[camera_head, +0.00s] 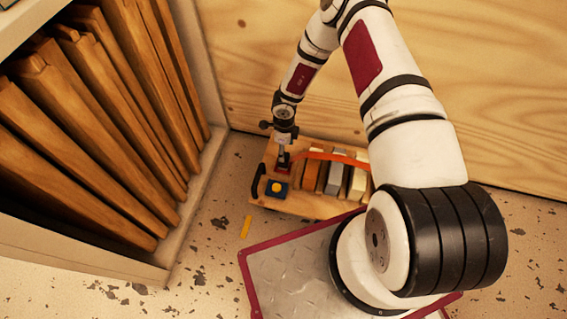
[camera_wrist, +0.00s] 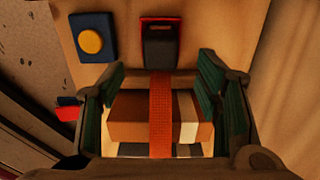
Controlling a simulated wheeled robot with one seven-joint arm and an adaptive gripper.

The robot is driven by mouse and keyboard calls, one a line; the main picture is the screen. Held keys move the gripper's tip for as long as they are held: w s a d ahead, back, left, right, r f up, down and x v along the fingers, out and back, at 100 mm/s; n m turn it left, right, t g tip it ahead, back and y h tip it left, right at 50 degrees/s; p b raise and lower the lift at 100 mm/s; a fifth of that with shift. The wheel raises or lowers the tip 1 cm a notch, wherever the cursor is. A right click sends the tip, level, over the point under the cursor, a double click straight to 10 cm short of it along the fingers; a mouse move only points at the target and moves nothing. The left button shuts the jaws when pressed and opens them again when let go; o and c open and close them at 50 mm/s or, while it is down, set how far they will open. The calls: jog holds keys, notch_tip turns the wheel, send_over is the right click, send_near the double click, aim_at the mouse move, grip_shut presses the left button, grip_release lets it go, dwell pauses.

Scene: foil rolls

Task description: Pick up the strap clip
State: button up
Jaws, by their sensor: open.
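The strap clip (camera_wrist: 160,45), a black piece with red edges, lies at the end of an orange strap (camera_wrist: 160,115) in the wrist view. In the head view the strap (camera_head: 335,156) arches over several blocks, and a dark red part of the clip (camera_head: 284,168) shows just under my gripper (camera_head: 283,152). In the wrist view my gripper (camera_wrist: 160,64) is open, its green-padded fingers wide apart on either side of the strap. The clip appears beyond the fingertips, between their lines. Nothing is held. Whether the fingers touch anything is not clear.
A blue box with a yellow button (camera_head: 277,188) sits beside the clip on the wooden board (camera_head: 300,206). A black handle (camera_head: 258,181) is at the board's left end. A rack of wooden slats (camera_head: 90,110) stands left; a wooden wall (camera_head: 260,60) rises behind.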

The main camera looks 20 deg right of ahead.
notch_tip(320, 180, down, 10)
jog(key=b, duration=0.4)
jog(key=shift+w+a+r+b, duration=0.1)
jog(key=shift+r+b, duration=0.05)
jog(key=shift+b, duration=0.15)
jog(key=c, duration=1.3)
